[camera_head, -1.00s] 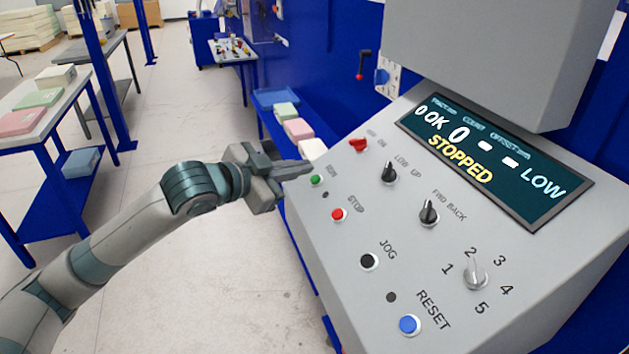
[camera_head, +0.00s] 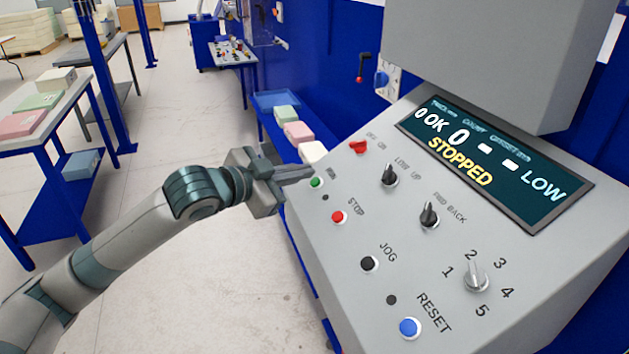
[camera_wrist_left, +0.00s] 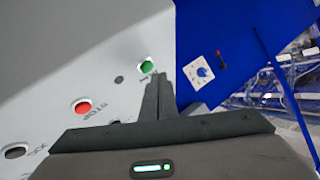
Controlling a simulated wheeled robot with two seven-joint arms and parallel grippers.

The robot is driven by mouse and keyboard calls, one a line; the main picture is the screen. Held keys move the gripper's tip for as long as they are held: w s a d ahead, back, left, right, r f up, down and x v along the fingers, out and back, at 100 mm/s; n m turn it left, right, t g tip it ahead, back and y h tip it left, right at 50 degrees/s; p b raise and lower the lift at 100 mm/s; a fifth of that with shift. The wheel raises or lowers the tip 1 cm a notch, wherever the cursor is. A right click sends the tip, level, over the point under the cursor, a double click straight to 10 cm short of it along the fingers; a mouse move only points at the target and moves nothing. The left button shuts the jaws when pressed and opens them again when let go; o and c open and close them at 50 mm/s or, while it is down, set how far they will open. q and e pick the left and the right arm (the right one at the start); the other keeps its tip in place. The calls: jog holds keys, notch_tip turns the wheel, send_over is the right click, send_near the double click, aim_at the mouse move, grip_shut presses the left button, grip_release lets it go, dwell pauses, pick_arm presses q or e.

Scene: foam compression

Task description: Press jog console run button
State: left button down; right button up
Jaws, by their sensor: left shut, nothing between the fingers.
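The grey jog console (camera_head: 345,290) fills the right of the head view, and its display (camera_head: 490,160) reads STOPPED. The green run button (camera_head: 316,182) sits near the panel's left edge, above the red stop button (camera_head: 339,217). My left gripper (camera_head: 310,172) is shut and empty, its tips close to the green button. In the left wrist view the closed fingertips (camera_wrist_left: 155,78) lie just below the green button (camera_wrist_left: 147,66). I cannot tell whether they touch it. The red button (camera_wrist_left: 82,107) shows to the left. My right gripper is not in view.
The panel also holds a black jog button (camera_head: 369,264), a blue reset button (camera_head: 409,327), black selector knobs (camera_head: 389,176) and a silver dial (camera_head: 475,277). Foam blocks (camera_head: 298,132) lie on a blue shelf behind. A table (camera_head: 60,110) stands at left; the floor between is clear.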

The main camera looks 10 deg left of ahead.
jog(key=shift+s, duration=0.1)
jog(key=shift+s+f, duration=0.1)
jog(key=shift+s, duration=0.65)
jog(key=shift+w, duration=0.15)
pick_arm(q)
jog(key=shift+f, duration=0.1)
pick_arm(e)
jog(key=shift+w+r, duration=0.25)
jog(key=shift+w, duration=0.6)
pick_arm(q)
jog(key=shift+w+d+f, duration=0.1)
jog(key=shift+d+f, duration=0.05)
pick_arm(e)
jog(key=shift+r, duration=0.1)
